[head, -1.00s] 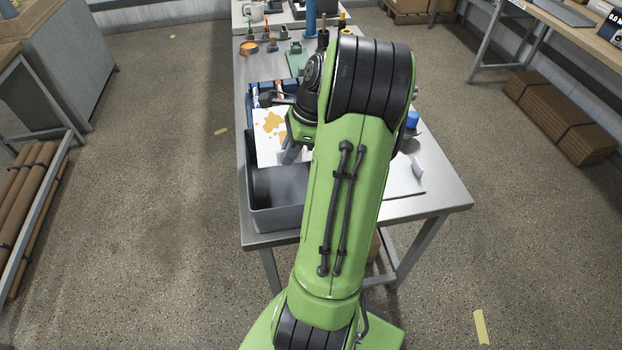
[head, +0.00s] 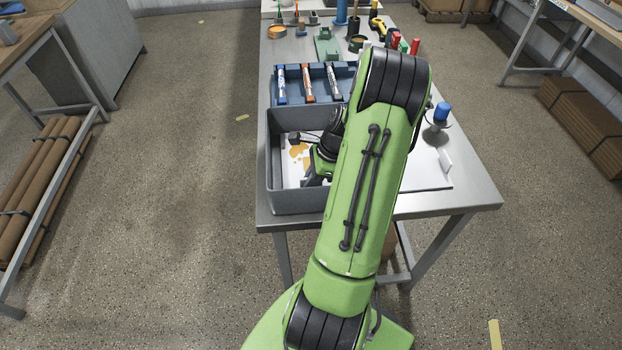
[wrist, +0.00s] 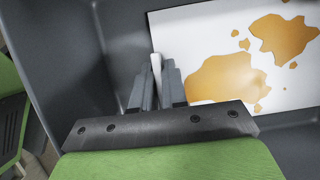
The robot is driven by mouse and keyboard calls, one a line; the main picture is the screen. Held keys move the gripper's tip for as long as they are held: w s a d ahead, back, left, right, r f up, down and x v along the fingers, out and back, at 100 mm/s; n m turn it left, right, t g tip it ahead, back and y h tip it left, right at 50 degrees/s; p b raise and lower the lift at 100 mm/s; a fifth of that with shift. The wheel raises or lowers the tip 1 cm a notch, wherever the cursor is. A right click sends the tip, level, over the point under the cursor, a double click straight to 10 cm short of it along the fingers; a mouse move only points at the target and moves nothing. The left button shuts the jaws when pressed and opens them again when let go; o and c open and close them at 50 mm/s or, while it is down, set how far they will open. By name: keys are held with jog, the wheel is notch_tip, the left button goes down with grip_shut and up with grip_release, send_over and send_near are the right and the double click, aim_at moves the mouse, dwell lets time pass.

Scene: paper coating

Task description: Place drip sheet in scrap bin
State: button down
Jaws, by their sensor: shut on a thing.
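The drip sheet (head: 295,153), white with orange-brown stains, lies within the walls of the grey scrap bin (head: 298,199) at the front left of the bench. The sheet fills much of the right side of the wrist view (wrist: 192,45), with the bin's dark walls (wrist: 55,45) around it. My gripper (wrist: 157,78) reaches down into the bin, its fingers shut on a thin white upright piece at the sheet's left edge. In the head view my arm hides the bin's right part and the fingertips. I cannot tell whether the sheet rests fully on the bin floor.
A blue tray (head: 312,90) with several tubes stands just behind the bin. A white board (head: 425,178) with an upright tab lies right of my arm, near a blue-topped object (head: 441,112). Tools and small containers fill the bench's far end.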

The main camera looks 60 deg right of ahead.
jog(key=c, duration=1.2)
grip_release()
jog(key=shift+f, duration=0.15)
jog(key=shift+o, duration=0.2)
jog(key=p+v, duration=0.3)
jog(key=v, duration=0.9)
jog(key=w+a+r+n+h, duration=0.1)
jog(key=w+a+r+n, duration=0.2)
jog(key=a+r+n, duration=0.55)
jog(key=w+a+r+n+h, duration=0.25)
jog(key=a+n, duration=0.35)
jog(key=a, duration=0.6)
jog(key=s+a+r+n+t, duration=0.2)
jog(key=s+a+r+n, duration=0.1)
jog(key=s+a+n, duration=0.6)
jog(key=a+n, duration=0.2)
jog(key=n, duration=0.2)
jog(key=shift+s+a+r+y, duration=0.2)
jog(key=shift+r+y, duration=0.15)
